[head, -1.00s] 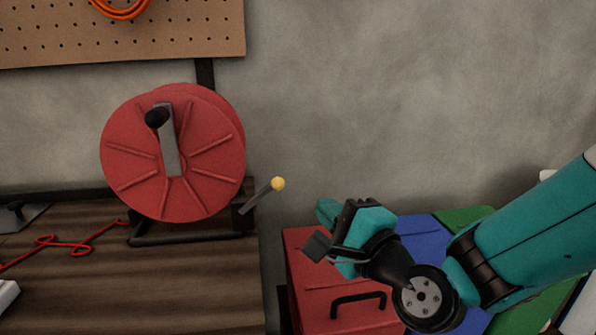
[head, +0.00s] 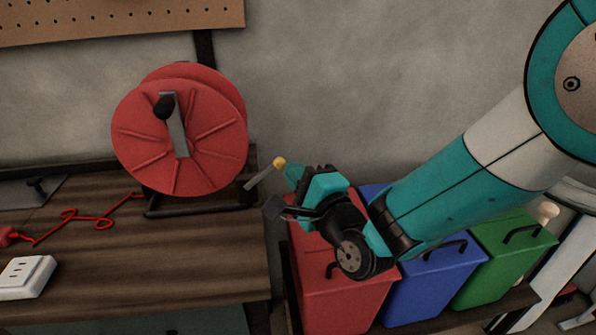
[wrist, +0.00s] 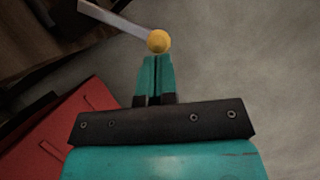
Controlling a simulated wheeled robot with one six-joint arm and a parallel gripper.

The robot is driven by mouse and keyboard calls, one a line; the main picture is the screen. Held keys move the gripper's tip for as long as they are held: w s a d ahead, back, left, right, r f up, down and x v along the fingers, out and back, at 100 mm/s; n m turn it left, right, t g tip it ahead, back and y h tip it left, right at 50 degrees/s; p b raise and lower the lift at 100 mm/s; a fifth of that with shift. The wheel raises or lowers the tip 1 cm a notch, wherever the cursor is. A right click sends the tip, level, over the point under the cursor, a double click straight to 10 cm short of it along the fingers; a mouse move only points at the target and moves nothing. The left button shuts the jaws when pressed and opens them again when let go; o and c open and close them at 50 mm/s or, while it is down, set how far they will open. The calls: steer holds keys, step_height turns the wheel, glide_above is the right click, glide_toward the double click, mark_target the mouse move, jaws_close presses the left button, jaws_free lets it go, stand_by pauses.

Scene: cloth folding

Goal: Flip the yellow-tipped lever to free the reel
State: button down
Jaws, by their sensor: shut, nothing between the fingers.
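The red reel (head: 205,140) stands upright in its black frame at the right end of the wooden bench, with a grey crank and a black knob on its face. The grey lever (head: 262,178) sticks out to the upper right from the frame's right side and ends in a yellow ball tip (head: 279,163). My gripper (head: 291,174) is shut and empty, just right of and slightly below the tip. In the wrist view the yellow tip (wrist: 158,41) sits right at the ends of my closed fingers (wrist: 155,62). I cannot tell whether they touch.
Red (head: 345,300), blue (head: 435,285) and green (head: 505,255) bins stand below my arm, right of the bench (head: 130,265). A red cord (head: 75,220) and a white power strip (head: 25,277) lie on the bench. The wall right of the reel is clear.

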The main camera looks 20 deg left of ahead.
steer(key=shift+r, duration=0.15)
steer(key=shift+s+a+r+n+p, duration=0.1)
steer(key=shift+r+n+p, duration=0.15)
steer(key=shift+p, duration=0.8)
